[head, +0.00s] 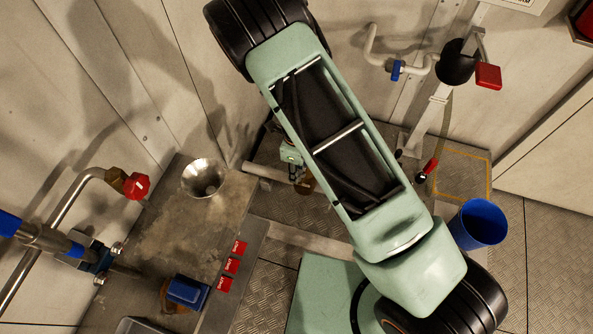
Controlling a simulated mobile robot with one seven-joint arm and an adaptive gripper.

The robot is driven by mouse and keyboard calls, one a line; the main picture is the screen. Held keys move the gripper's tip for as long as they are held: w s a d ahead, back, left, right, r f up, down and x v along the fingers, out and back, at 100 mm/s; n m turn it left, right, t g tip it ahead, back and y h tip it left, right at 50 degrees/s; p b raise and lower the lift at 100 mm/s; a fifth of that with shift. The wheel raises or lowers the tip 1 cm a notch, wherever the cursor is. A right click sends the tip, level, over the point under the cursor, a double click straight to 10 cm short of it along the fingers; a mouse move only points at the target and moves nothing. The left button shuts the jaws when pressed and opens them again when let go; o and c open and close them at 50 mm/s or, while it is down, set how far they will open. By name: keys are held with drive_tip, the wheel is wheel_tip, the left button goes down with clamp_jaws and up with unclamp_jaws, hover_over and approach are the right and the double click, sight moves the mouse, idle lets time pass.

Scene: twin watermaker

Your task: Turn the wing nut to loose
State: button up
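I cannot make out a wing nut for certain; my green and black arm crosses the middle of the head view and hides much of what lies behind it. A small green and dark part, which seems to be the end of my arm with my gripper (295,171), shows left of the big arm link. It is beside a pale horizontal pipe (264,173) and a brownish fitting (308,186), partly covered by the arm. Its fingers are too small and too hidden to tell whether they are open or touching anything.
A metal bench (175,235) at left carries a steel funnel (203,177), a blue block (187,291) and several red tags (232,265). A red-handled valve (136,186) is on the left pipe. A blue bucket (482,222) and a red-handled lever (428,168) are at right.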

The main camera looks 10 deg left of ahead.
drive_tip(key=shift+f, duration=0.35)
drive_tip(key=shift+c, duration=0.5)
clamp_jaws()
drive_tip(key=n+b, duration=0.1)
drive_tip(key=n, duration=0.5)
drive_tip(key=shift+s+n+b, duration=0.15)
drive_tip(key=shift+n+b, duration=0.15)
drive_tip(key=shift+b, duration=0.1)
drive_tip(key=n+b, duration=0.1)
drive_tip(key=n, duration=0.4)
drive_tip(key=shift+s+d+f+b, duration=0.1)
drive_tip(key=shift+s+d+b, duration=0.1)
drive_tip(key=shift+b, duration=0.15)
drive_tip(key=n+b, duration=0.2)
drive_tip(key=n, duration=0.4)
drive_tip(key=shift+d, duration=0.15)
